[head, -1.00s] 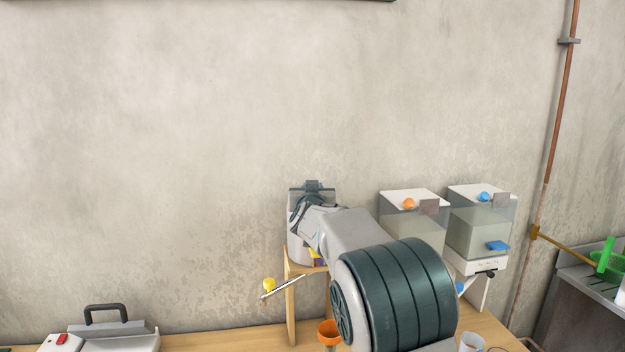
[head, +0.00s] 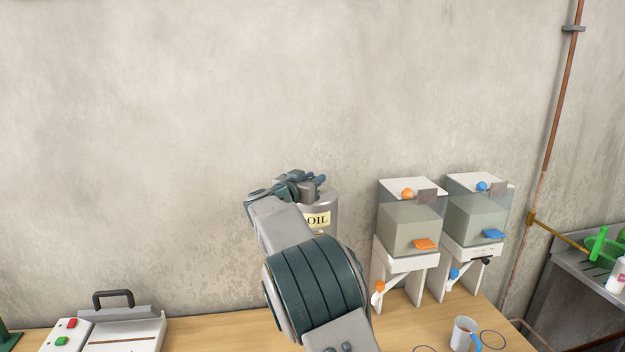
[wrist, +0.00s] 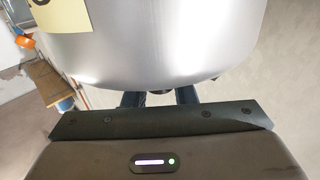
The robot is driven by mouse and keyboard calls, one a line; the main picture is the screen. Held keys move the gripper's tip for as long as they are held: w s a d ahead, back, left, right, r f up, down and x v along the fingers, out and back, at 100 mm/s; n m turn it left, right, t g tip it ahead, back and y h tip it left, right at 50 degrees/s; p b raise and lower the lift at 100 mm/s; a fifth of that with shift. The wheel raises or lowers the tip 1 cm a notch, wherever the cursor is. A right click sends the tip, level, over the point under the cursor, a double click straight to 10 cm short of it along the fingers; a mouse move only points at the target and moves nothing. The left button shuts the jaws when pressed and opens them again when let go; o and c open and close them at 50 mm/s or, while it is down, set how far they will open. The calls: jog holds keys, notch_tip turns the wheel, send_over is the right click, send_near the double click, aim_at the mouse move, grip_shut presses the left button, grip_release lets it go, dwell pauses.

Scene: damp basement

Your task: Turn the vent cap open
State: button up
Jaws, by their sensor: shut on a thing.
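A grey metal can with a cream OIL label (head: 318,221) stands by the wall in the head view, partly behind my arm. The can fills the top of the wrist view (wrist: 165,45). My gripper (head: 316,179) is at the can's top, reaching across it from the left. In the wrist view my two dark fingers (wrist: 159,97) reach to the can's curved edge.
Two clear dispensers, one with orange parts (head: 408,225) and one with blue (head: 478,220), stand right of the can. A mug (head: 464,333) is at the front right. A white machine (head: 120,330) is at the left. The wooden bench (head: 220,335) between is clear.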

jog(key=shift+m+g+h, duration=0.3)
jog(key=shift+m+h, duration=0.1)
jog(key=shift+h, duration=0.2)
jog(key=o, duration=1)
jog(key=shift+c, duration=0.2)
jog(key=b+v, duration=0.4)
jog(key=v, duration=0.9)
jog(key=shift+s+a, duration=0.15)
jog(key=shift+s, duration=0.2)
